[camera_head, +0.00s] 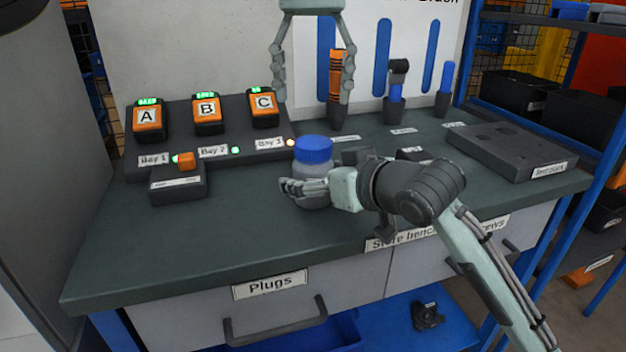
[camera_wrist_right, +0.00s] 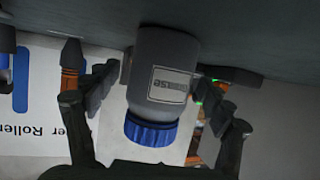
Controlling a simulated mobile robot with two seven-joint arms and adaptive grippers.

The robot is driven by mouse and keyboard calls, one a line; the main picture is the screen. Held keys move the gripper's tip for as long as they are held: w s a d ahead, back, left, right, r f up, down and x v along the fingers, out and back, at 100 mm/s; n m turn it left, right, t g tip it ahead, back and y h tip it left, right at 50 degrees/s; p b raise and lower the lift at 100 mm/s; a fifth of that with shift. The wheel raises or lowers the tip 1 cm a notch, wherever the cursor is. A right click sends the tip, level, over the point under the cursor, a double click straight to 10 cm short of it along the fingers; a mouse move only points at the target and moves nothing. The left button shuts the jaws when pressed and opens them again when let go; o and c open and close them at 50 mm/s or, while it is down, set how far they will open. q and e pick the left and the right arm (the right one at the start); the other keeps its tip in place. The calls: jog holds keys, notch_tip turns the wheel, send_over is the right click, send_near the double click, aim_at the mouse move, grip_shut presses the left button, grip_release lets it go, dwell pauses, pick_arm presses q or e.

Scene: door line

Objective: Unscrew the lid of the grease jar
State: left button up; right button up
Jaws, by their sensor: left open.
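The grease jar (camera_head: 316,170) is a grey jar with a ribbed blue lid (camera_head: 314,149). It stands upright on the bench, with the lid on. My right gripper (camera_head: 303,189) comes in from the right, with its fingers around the jar's body below the lid. In the right wrist view, the jar (camera_wrist_right: 165,75) appears upside down between both fingers of my right gripper (camera_wrist_right: 158,92), label towards the camera and lid (camera_wrist_right: 151,132) below. My left gripper (camera_head: 313,98) is open and empty, pointing down above and behind the jar, fingers wide apart.
Orange devices A (camera_head: 148,118), B (camera_head: 207,110) and C (camera_head: 263,104) sit in a dark rack at the back left. A small box with an orange knob (camera_head: 184,160) is left of the jar. Tool holders (camera_head: 396,108) stand behind; a dark block (camera_head: 505,147) lies right. The front-left bench is clear.

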aim_at(313, 142)
grip_shut()
pick_arm(q)
jog(key=m, duration=0.4)
jog(key=shift+f, duration=0.25)
notch_tip(313, 142, down, 8)
jog(key=shift+r, duration=0.25)
jog(key=shift+c, duration=0.2)
